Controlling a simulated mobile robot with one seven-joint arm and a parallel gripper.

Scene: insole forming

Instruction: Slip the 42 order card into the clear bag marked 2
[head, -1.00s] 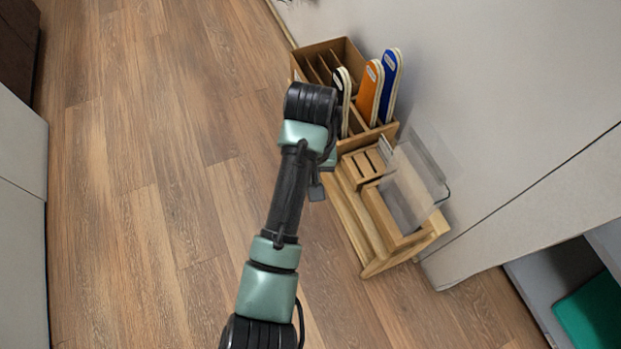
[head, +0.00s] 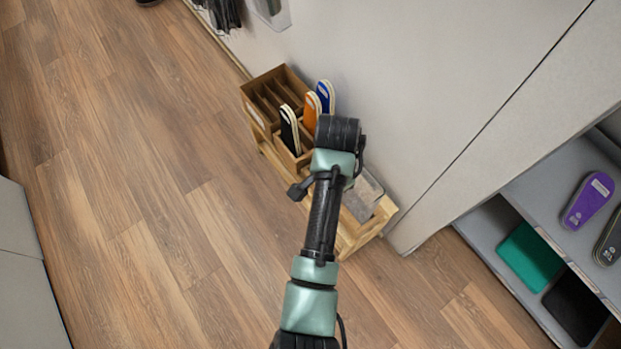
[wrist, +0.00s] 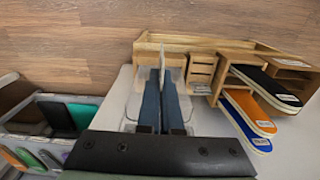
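My gripper (wrist: 161,82) points down at the wooden stand in the wrist view, its two blue-grey fingers close together. They are shut on a thin, pale, card-like piece (wrist: 161,60) seen edge-on; no number on it can be read. A clear, see-through holder (head: 366,192) stands at the near end of the stand in the head view, partly behind my arm. In the wrist view clear material shows on both sides of the fingers. No mark 2 is readable, and I cannot tell whether the card is inside. My gripper is hidden in the head view.
The wooden stand (wrist: 215,44) has a slotted block (wrist: 202,72) and a divided box (head: 262,108) with black, orange (head: 311,110) and blue insoles. A wall borders it. Shelves at right hold a purple insole (head: 588,201) and a green pad (head: 530,257). The floor left is clear.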

